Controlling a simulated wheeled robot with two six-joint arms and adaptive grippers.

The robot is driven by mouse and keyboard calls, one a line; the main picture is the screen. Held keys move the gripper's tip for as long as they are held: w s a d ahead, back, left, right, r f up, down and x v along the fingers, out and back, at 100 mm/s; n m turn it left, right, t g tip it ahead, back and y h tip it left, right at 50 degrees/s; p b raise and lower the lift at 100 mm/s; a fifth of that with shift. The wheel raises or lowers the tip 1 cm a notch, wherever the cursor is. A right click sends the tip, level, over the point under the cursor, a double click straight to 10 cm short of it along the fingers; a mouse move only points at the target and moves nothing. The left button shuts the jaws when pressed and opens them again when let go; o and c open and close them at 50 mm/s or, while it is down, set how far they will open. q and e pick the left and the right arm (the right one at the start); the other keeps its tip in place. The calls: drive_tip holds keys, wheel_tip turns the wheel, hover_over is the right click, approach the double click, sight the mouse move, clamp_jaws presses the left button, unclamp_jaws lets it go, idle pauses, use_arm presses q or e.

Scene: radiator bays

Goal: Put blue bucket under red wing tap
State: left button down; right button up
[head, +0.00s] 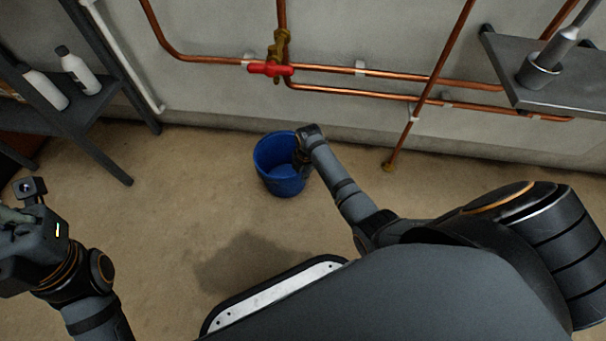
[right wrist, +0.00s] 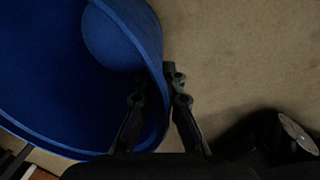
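The blue bucket (head: 268,178) is upright in the middle of the head view, close to the wall and below the red wing tap in the picture. I cannot tell whether its base touches the floor. The red wing tap (head: 270,69) is on a brass valve on the copper pipes. My right gripper (head: 302,150) is at the bucket's right rim. In the right wrist view, its fingers (right wrist: 160,88) straddle the rim of the bucket (right wrist: 40,70), one inside and one outside, closed on the wall. My left gripper (head: 22,215) is at the left edge, away from the bucket; its fingers are unclear.
Copper pipes (head: 325,68) run along the wall, and one (head: 430,88) slants down to the floor. A dark shelf (head: 75,115) with white bottles (head: 80,72) stands at left. A grey wall shelf (head: 545,95) is at upper right. The floor (head: 180,190) left of the bucket is clear.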

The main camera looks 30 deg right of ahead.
drive_tip(key=o, duration=0.3)
wheel_tip(320, 180, up, 12)
drive_tip(key=s+p, duration=0.1)
drive_tip(key=p, duration=0.6)
drive_tip(key=shift+d+p, duration=0.25)
drive_tip(key=shift+p, duration=0.15)
drive_tip(key=shift+s+r, duration=0.1)
